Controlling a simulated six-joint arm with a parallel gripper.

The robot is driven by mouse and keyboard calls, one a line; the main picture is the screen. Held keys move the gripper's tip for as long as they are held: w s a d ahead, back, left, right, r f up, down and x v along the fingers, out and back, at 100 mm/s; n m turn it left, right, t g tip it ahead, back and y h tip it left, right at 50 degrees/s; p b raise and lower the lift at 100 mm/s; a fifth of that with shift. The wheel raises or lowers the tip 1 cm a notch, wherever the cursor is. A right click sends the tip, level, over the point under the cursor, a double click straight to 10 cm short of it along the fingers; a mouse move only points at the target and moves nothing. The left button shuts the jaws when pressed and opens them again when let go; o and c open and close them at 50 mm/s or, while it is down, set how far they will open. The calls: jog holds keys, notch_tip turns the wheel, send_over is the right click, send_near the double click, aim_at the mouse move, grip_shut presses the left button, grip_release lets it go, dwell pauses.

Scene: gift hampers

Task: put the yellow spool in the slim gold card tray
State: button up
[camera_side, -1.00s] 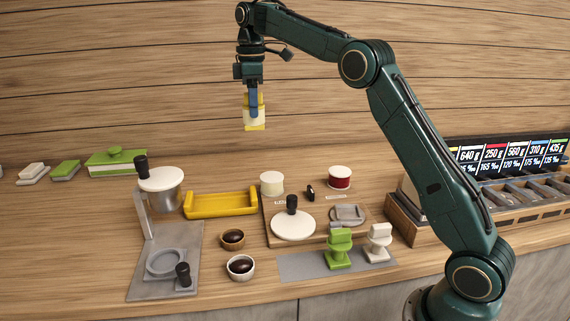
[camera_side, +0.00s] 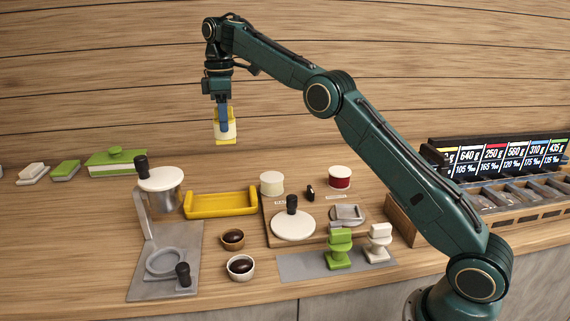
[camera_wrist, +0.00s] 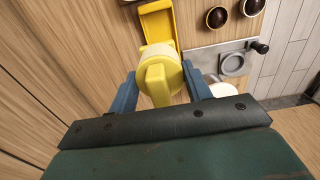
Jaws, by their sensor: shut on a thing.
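The yellow spool (camera_side: 225,128), with a pale band around its middle, is held upright in my gripper (camera_side: 223,120). In the wrist view the spool (camera_wrist: 158,78) sits between the two blue fingers of my gripper (camera_wrist: 160,88), which are shut on it. The slim gold card tray (camera_side: 222,205) is a long yellow tray on the counter and looks empty. The spool is high above the counter, over the tray area in the side view. In the wrist view the tray (camera_wrist: 157,22) shows beyond the spool, partly hidden by it.
A grey stand with a white-topped cup (camera_side: 161,179) is left of the tray. Two small bowls (camera_side: 233,239) are in front of it. A board (camera_side: 270,232) with a white disc (camera_side: 293,226) is to the right. A green box (camera_side: 117,163) stands at the back left.

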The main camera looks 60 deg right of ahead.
notch_tip(320, 180, down, 15)
dwell(0.8)
jog(key=shift+f, duration=0.2)
jog(key=shift+f, duration=2)
jog(key=shift+f, duration=0.2)
jog(key=o, duration=1.3)
jog(key=shift+r, duration=0.1)
notch_tip(320, 180, up, 12)
jog(key=shift+r, duration=0.1)
